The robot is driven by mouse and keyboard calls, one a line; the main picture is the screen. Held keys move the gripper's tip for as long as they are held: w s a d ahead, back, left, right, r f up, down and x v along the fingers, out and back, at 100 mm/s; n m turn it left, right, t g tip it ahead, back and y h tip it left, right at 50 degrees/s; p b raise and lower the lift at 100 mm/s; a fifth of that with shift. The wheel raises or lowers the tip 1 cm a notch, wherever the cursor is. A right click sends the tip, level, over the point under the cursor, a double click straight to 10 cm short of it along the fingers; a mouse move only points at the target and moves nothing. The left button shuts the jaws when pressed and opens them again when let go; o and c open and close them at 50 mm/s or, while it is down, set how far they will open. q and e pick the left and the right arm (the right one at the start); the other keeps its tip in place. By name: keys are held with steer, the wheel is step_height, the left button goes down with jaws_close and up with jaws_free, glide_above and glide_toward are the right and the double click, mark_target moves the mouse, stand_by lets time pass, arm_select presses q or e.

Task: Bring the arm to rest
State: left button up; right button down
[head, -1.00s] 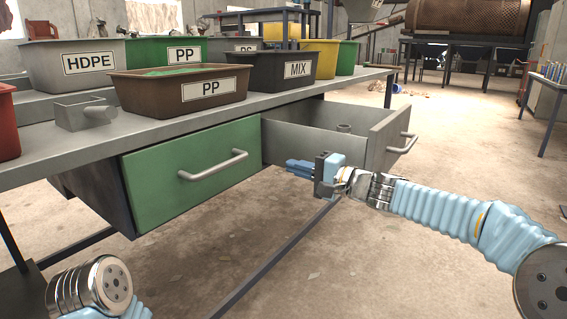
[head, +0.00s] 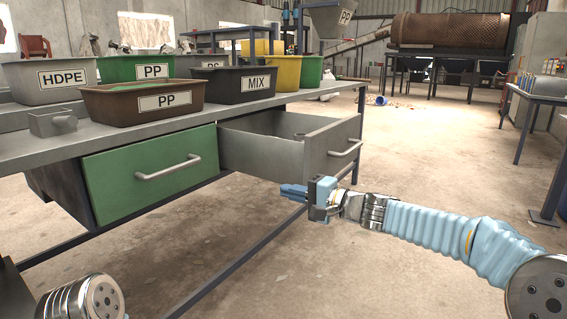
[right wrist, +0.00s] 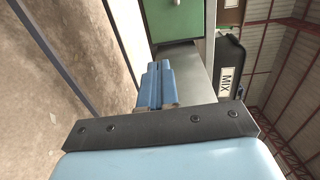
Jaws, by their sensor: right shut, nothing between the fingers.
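My right gripper (head: 293,190) is shut and empty. It is held out in front of the open grey drawer (head: 262,152), a little below the drawer's front panel and apart from its handle (head: 346,148). In the right wrist view its blue fingers (right wrist: 155,86) lie together, with the bench and drawers beyond them. The right arm reaches in from the lower right. Of my left arm only a metal link shows at the lower left; the left gripper is out of the picture.
The bench (head: 100,140) carries several labelled bins, among them the brown PP bin (head: 145,99) and the black MIX bin (head: 239,84). A shut green drawer (head: 150,172) is left of the open one. The floor (head: 440,150) at right is clear towards the drum (head: 450,29).

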steer(key=s+d+f+g+h+p, duration=0.2)
steer(key=f, duration=0.7)
steer(key=s+d+f+g+h+p, duration=0.1)
steer(key=s+f+h+p, duration=0.2)
steer(key=f, duration=0.6)
steer(key=s+d+f+g+h+p, duration=0.2)
steer(key=f, duration=0.7)
steer(key=s+d+f+n+g+h+p, duration=0.1)
steer(key=s+f+p, duration=0.3)
steer(key=s, duration=0.9)
steer(key=s+d+f+n+g+h+p, duration=0.2)
steer(key=s+f, duration=0.6)
steer(key=s, duration=0.5)
steer(key=d+n+g+p, duration=0.1)
steer(key=n+p, duration=0.1)
steer(key=shift+s+d+p, duration=0.3)
steer(key=shift+d, duration=0.05)
